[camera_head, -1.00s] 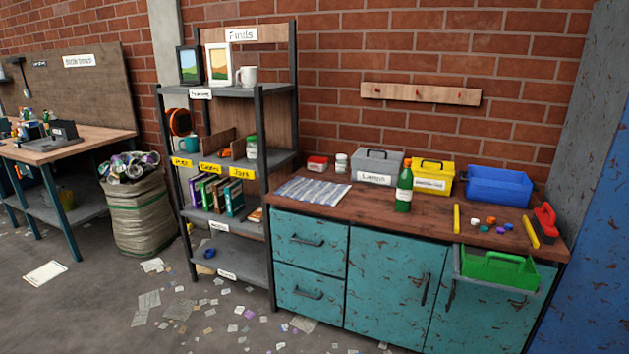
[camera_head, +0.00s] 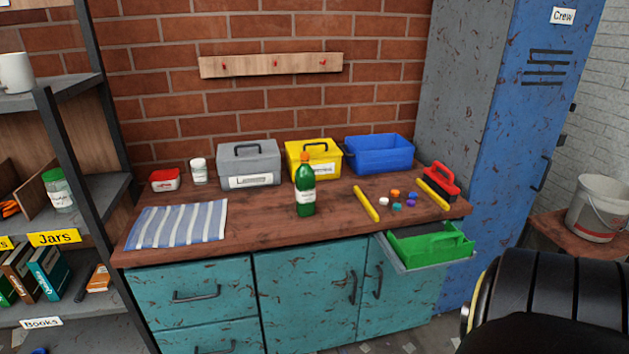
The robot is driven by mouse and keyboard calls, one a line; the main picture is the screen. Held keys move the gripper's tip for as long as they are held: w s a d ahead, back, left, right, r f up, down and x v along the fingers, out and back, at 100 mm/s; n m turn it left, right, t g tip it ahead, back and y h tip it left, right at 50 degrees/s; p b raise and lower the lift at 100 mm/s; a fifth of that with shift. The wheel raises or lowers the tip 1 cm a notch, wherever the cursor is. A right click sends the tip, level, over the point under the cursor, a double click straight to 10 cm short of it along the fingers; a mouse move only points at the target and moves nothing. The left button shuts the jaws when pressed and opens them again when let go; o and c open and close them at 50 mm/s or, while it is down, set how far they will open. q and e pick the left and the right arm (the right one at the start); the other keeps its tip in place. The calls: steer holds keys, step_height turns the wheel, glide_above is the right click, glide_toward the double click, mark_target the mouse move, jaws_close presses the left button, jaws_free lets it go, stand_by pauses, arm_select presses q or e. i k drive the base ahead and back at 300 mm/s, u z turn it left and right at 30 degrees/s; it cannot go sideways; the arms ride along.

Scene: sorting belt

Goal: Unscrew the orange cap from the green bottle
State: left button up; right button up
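The green bottle (camera_head: 305,190) stands upright on the wooden countertop (camera_head: 260,217), near its middle. It has a white label and the orange cap (camera_head: 304,157) sits on its neck. Neither of my grippers is in view. A dark rounded part of my own body shows at the lower right and covers the floor there.
Behind the bottle stand a grey box (camera_head: 248,165), a yellow box (camera_head: 314,160) and a blue bin (camera_head: 379,155). A striped cloth (camera_head: 178,224) lies left. Yellow bars (camera_head: 366,203), loose coloured caps, a red brush (camera_head: 441,181) and a green tray (camera_head: 431,243) are right.

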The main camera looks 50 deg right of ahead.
mark_target(305, 176)
steer(key=z, duration=0.9)
steer(key=i, duration=0.85)
steer(key=z, duration=0.95)
